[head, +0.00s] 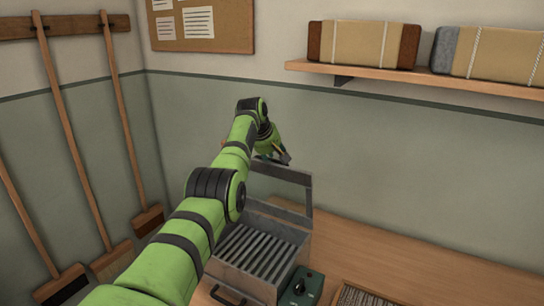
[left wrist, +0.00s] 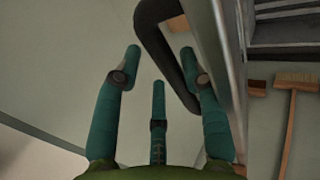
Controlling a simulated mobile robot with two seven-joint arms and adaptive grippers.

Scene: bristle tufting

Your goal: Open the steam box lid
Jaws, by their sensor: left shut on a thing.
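The steam box (head: 245,279) is a grey metal box on the wooden bench, with dark slats inside. Its lid (head: 292,174) stands raised at the back, roughly upright, so the slatted inside shows. My left gripper (head: 280,157) is at the lid's upper edge, partly hidden by its own arm in the head view. In the left wrist view, my teal fingers (left wrist: 160,62) are around a dark curved handle (left wrist: 150,34) beside the lid's grey metal edge (left wrist: 213,45). The gripper is shut on this handle. My right gripper is in neither view.
A small green control box (head: 300,287) stands at the right of the steam box, near a tray (head: 345,291) of bristles. The bench (head: 400,272) is clear behind them. A shelf (head: 430,79) with wrapped bundles is above right. Brooms (head: 75,130) hang at left.

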